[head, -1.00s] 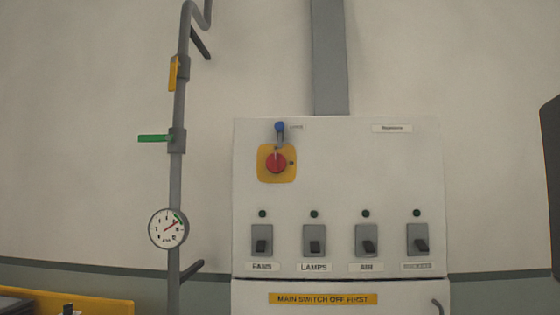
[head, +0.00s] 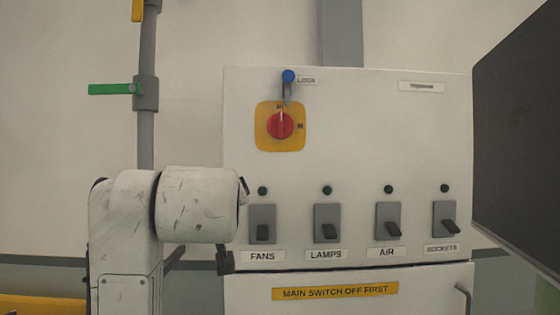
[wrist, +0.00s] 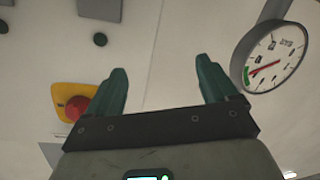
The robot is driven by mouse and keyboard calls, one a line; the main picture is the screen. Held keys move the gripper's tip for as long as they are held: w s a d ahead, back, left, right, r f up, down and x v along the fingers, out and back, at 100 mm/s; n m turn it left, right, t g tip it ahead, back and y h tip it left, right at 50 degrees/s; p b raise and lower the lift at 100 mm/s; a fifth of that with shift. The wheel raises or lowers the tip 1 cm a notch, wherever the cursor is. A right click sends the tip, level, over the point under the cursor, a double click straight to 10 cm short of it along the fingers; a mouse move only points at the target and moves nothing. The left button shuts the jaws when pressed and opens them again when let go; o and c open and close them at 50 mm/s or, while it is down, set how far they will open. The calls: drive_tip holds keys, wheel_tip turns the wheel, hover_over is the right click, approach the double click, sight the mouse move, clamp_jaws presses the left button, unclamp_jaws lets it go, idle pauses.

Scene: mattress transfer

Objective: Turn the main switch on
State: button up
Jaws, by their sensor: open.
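The main switch (head: 280,125) is a red rotary knob on a yellow plate, high on the white panel in the head view. Its pale mark points up; the small plate labels are hard to read. A blue-topped grey lock piece (head: 288,77), labelled LOCK, sits just above it and reaches down to the plate. In the wrist view, where the scene looks turned over, the red knob (wrist: 76,105) is at the left. My gripper (wrist: 162,72) has its green fingers spread, with nothing between them. It is apart from the knob, which lies beyond and left of the left finger.
Below the knob, FANS (head: 262,224), LAMPS (head: 327,223), AIR (head: 388,221) and SOCKETS (head: 445,219) switches form a row under dark green lamps. A pressure gauge (wrist: 272,57) is at the wrist view's right. A green-handled pipe valve (head: 112,89) stands left; a dark slab (head: 525,130) fills the right.

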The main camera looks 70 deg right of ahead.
sight(281, 127)
drive_tip(key=s+d+r+m+g+h, duration=0.25)
drive_tip(key=s+r+m, duration=0.25)
drive_tip(key=s+r, duration=0.75)
drive_tip(key=shift+g+h, duration=0.25)
drive_tip(key=p+x, duration=0.1)
drive_tip(key=x, duration=0.1)
drive_tip(key=w+p+x, duration=0.1)
drive_tip(key=x, duration=0.2)
drive_tip(key=r+p+x, duration=0.1)
drive_tip(key=x, duration=0.2)
drive_tip(key=shift+w+a+r, duration=0.1)
drive_tip(key=shift+w, duration=0.2)
drive_tip(key=shift+x, duration=0.85)
drive_tip(key=c, duration=1.1)
